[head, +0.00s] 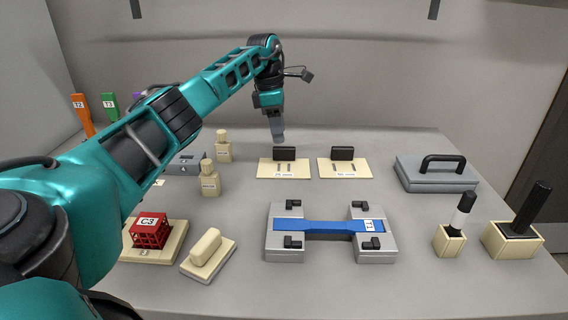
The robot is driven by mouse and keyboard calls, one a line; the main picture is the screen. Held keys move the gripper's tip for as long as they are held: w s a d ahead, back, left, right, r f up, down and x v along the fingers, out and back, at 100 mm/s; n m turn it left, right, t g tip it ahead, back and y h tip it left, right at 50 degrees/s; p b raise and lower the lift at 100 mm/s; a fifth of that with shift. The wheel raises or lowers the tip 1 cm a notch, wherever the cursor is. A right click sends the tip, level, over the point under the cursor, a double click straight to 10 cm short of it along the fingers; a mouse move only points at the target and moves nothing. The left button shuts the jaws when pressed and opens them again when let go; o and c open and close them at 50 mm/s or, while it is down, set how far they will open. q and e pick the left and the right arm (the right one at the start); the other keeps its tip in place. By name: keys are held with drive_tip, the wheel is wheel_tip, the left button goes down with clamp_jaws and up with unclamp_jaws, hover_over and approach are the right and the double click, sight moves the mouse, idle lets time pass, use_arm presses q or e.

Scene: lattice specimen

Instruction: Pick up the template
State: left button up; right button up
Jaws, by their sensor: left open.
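A blue dog-bone-shaped strip (330,227) with a white tag, likely the template, lies across a grey two-block fixture (287,254) with small black clamps. Similar upright pieces stand at the far left: an orange one (82,113), a green one (110,105) and a purple one mostly hidden by my arm. My left gripper (278,139) points down at the back of the table, open, just behind a black block (284,153) on a cream plate (264,171). It is well behind the blue strip and apart from it. My right gripper is out of view.
A second cream plate (345,172) with a black block stands beside the first. A grey lid with a black handle (437,173) is at right, with two cream holders (450,242) in front. A red lattice cube (150,232), a cream block (206,247) and bottles (209,180) stand left.

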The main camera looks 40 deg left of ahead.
sight(284, 147)
use_arm(q)
drive_tip(key=shift+w+d+f, duration=0.15)
drive_tip(key=shift+w+f, duration=0.05)
drive_tip(key=shift+f, duration=0.8)
drive_tip(key=shift+w+d+f, duration=0.2)
drive_tip(key=shift+f, duration=0.85)
drive_tip(key=shift+w+d+f, duration=0.15)
drive_tip(key=shift+w+f, duration=0.05)
drive_tip(key=shift+f, duration=0.8)
drive_tip(key=shift+c, duration=0.3)
clamp_jaws()
